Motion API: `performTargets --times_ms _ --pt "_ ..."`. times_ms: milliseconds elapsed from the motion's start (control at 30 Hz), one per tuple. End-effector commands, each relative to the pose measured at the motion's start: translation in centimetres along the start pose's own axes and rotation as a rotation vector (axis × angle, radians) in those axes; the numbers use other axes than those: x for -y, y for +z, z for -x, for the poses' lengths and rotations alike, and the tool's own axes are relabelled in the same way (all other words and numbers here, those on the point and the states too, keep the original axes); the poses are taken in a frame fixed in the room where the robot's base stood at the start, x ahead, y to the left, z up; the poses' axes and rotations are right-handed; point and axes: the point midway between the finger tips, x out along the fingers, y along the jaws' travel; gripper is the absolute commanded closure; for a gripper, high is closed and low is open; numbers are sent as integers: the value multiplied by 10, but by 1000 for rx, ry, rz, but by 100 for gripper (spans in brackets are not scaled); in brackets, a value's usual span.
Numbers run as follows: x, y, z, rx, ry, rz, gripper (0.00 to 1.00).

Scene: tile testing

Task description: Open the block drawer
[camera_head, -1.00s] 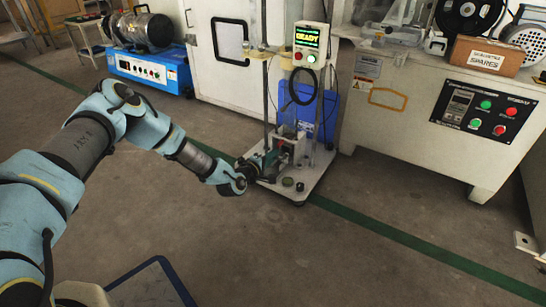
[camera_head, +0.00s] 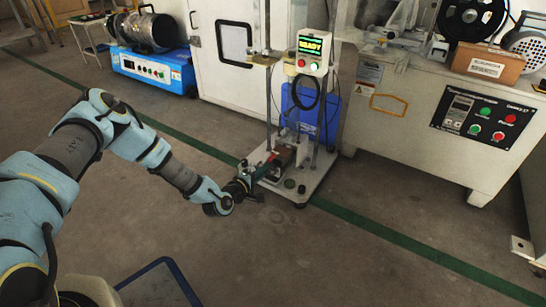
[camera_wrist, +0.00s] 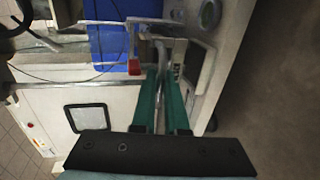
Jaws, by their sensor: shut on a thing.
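A small test stand with a lit green READY display (camera_head: 313,42) stands on a pale base plate (camera_head: 311,182) on the floor. A block fixture (camera_head: 285,154) sits low on that plate, where the block drawer appears to be. My gripper (camera_head: 265,170) reaches the front left of the fixture. In the wrist view, my gripper's green fingers (camera_wrist: 163,88) are shut around a thin grey metal part (camera_wrist: 163,62), which looks like the drawer's handle. The drawer itself is too small and too covered by the gripper to tell how far out it is.
A blue container (camera_head: 313,108) stands behind the stand. A white cabinet (camera_head: 215,75) and a grey bench (camera_head: 385,130) close off the back and right. A blue machine (camera_head: 152,70) is at back left.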

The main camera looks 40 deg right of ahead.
Motion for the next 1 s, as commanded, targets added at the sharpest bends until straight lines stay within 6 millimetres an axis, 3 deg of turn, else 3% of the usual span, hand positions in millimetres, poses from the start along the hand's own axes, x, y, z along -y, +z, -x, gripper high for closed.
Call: performTargets --times_ms 100,200,533,567,667,1000 --pt "4 0 26 -2 -4 3 100" --pt "7 0 36 -1 -2 2 100" --pt "9 0 38 -1 0 0 100" --pt "9 0 38 0 0 0 87" --pt "9 0 38 -1 0 0 77" --pt "8 0 45 -1 -1 1 77"
